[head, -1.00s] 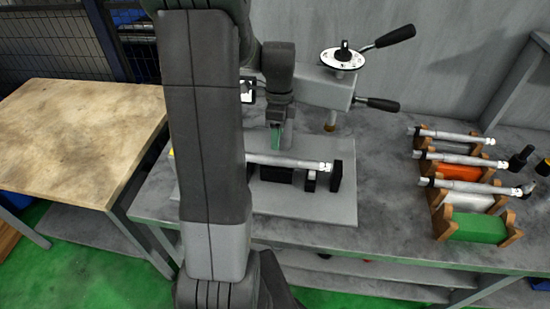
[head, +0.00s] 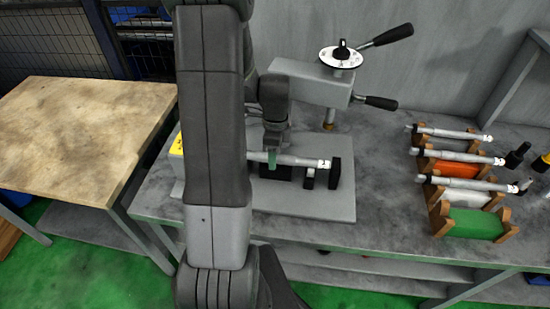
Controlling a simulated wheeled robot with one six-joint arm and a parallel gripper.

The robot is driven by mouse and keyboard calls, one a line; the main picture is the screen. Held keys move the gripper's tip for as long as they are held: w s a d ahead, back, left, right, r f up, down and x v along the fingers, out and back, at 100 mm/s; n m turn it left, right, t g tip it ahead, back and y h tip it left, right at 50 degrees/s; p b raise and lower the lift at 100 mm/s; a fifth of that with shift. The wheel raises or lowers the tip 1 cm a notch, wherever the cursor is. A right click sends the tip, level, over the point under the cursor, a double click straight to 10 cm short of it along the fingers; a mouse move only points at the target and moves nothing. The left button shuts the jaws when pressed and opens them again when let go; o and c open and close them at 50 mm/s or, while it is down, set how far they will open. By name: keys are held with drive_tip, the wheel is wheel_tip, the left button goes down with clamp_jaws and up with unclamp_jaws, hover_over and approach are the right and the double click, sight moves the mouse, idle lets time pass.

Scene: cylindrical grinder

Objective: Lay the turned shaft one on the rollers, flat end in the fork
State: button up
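A silver turned shaft (head: 305,161) lies level across the black supports of the fixture, with its right end close to a black upright block (head: 334,172). I take the dark block (head: 275,173) under it as the roller support. A smaller notched black piece (head: 308,179) stands below the shaft's right part and may be the fork. My gripper (head: 272,158) is down at the shaft's left part, a green finger pad in front of it. Its opening does not show. The shaft's left end is hidden behind my arm, so I cannot tell if the flat sits in a fork.
A grinder head with black levers (head: 345,85) overhangs behind the fixture plate (head: 320,204). Three similar shafts (head: 455,134) lie on wooden cradles at right; the front green cradle (head: 473,224) is empty. A bare wooden table (head: 75,135) stands at left.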

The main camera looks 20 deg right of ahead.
clamp_jaws()
drive_tip(key=shift+r, duration=0.1)
idle(1.1)
